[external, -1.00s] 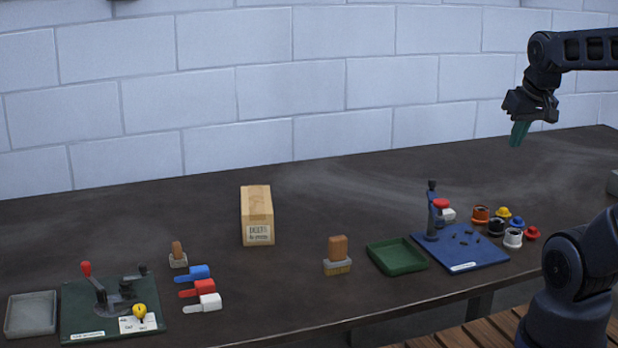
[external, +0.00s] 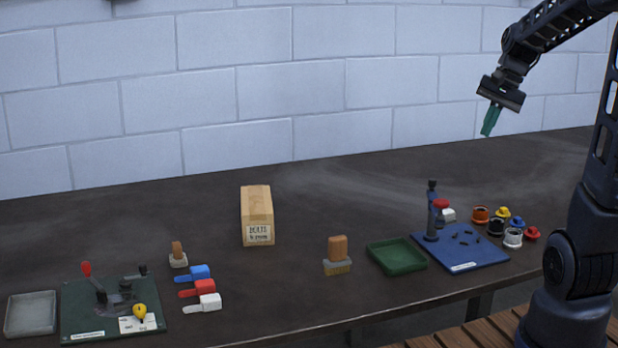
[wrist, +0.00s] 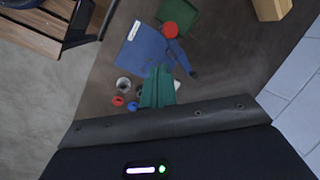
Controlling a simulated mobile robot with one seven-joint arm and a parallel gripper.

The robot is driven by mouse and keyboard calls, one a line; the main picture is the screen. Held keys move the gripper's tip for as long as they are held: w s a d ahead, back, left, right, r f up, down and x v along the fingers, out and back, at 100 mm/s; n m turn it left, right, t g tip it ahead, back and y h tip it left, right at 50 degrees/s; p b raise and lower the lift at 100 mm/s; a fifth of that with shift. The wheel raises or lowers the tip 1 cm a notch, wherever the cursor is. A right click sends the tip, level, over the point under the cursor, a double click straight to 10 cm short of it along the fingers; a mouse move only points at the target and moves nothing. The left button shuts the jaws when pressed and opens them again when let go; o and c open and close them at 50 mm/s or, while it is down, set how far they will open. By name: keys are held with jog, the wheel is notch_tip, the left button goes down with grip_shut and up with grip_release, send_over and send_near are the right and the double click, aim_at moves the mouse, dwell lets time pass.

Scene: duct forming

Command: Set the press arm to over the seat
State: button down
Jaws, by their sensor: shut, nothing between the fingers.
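The blue board (external: 482,256) at the right of the table carries a dark upright press (external: 432,212). A red round part (external: 440,203) shows high beside its post; in the wrist view the red disc (wrist: 170,29) lies by the dark press arm (wrist: 181,57). The seat is not clearly visible, so I cannot tell how the arm stands to it. My gripper (external: 487,134) is shut and empty, its green fingers high above the table.
A green tray (external: 397,257) adjoins the blue board's left side. A brush (external: 337,256) and a box (external: 257,217) stand mid-table. A green board (external: 85,320) with a red-knobbed lever is far left.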

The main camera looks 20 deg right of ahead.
jog(key=w+d+f+m+y, duration=0.2)
jog(key=w+d+f+m, duration=0.3)
jog(key=w, duration=0.3)
jog(key=w+d+f+m+y, duration=0.3)
jog(key=w+d+f+m, duration=0.3)
jog(key=w, duration=0.3)
jog(key=shift+d+f, duration=0.75)
jog(key=shift+d, duration=0.1)
send_near(434, 187)
notch_tip(434, 187, down, 4)
jog(key=d, duration=0.1)
jog(key=shift+w+a+f, duration=0.1)
jog(key=shift+w+a, duration=0.15)
jog(key=shift+a, duration=0.4)
jog(key=shift+w+a+f, duration=0.1)
jog(key=shift+w+a, duration=0.15)
jog(key=shift+a, duration=0.35)
jog(key=shift+w+a+f, duration=0.1)
jog(key=shift+w+a, duration=0.1)
jog(key=shift+a, duration=0.45)
jog(key=shift+w, duration=0.1)
